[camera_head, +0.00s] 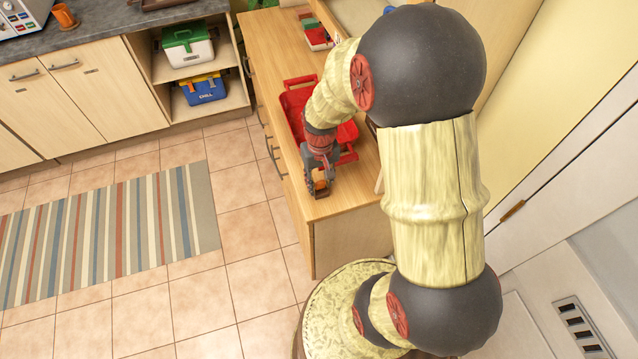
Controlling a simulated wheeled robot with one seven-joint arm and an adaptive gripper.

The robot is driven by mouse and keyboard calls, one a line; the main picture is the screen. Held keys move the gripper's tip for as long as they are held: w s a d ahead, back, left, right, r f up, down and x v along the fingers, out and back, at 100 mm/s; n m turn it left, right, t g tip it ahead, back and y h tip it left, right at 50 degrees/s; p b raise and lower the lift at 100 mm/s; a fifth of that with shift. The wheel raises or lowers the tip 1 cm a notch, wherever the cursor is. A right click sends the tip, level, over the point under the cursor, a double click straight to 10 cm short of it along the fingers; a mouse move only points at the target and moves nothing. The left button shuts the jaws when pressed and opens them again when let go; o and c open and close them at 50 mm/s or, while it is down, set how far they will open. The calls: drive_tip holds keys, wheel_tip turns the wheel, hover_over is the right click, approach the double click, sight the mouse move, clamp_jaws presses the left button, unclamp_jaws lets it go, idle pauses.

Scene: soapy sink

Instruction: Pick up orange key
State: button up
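My gripper (317,180) points down over the near end of the wooden counter, close to its front edge. A small orange-brown item (321,187) sits at the fingertips, partly covered by them. It may be the orange key, but it is too small to tell its shape. I cannot tell whether the fingers are closed on it or only around it. No other thing that looks like an orange key shows.
A red basket (297,100) stands on the counter (268,55) behind my gripper, partly hidden by my arm. A small red and white box (317,36) lies farther back. Two cool boxes sit on shelves at the back left.

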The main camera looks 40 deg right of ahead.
drive_tip(key=c, duration=0.5)
drive_tip(key=shift+r, duration=0.1)
